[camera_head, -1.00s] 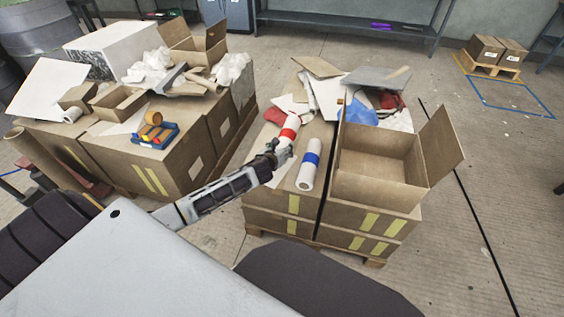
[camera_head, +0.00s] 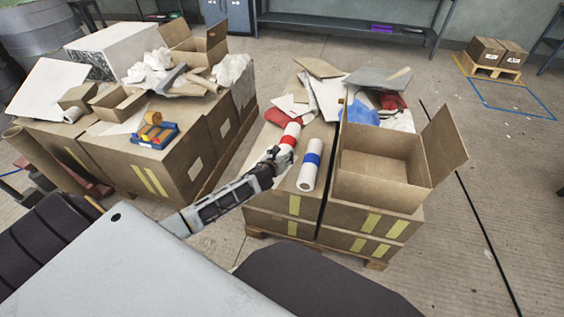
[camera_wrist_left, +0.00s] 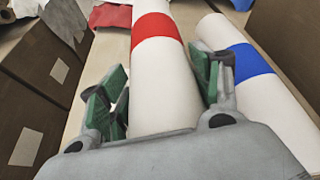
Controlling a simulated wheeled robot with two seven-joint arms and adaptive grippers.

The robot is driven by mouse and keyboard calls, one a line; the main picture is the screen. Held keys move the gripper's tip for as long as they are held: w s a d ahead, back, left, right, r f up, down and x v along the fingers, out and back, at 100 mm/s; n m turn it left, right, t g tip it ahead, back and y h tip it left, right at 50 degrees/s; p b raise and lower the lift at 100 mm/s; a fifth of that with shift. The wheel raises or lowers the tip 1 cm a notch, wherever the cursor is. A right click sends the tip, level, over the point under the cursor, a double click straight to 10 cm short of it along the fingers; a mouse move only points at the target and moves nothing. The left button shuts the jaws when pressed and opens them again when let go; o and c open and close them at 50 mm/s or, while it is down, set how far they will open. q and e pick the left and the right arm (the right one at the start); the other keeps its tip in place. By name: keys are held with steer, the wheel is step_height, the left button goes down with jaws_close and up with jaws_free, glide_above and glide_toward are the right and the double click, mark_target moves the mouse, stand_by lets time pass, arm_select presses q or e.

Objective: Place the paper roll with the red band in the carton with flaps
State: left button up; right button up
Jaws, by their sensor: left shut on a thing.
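The paper roll with the red band (camera_head: 289,138) is white and lies at a slant on the left part of the middle stack. My left gripper (camera_head: 277,157) is shut on its near part, below the red band. In the left wrist view the green-padded fingers (camera_wrist_left: 160,95) sit on both sides of the roll (camera_wrist_left: 165,85). I cannot tell if the roll touches the surface. The carton with flaps (camera_head: 376,193) stands open and empty to the right, one flap raised on its right side. My right gripper is out of view.
A roll with a blue band (camera_head: 307,178) lies just right of the held roll, between it and the carton; it also shows in the left wrist view (camera_wrist_left: 262,90). Cardboard sheets, red cloth and a blue bag (camera_head: 362,114) lie behind. Another loaded stack (camera_head: 160,172) stands left.

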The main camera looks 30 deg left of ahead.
arm_select(q)
steer(key=shift+f, duration=0.45)
steer(key=shift+f+b, duration=0.55)
steer(key=shift+f, duration=0.85)
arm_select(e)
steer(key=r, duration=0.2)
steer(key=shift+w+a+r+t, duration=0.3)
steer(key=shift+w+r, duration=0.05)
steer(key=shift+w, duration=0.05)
arm_select(q)
steer(key=shift+f, duration=0.1)
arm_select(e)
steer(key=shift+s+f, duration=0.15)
arm_select(q)
steer(key=o, duration=0.9)
steer(key=shift+f, duration=0.15)
steer(key=o, duration=0.5)
steer(key=shift+c, duration=0.2)
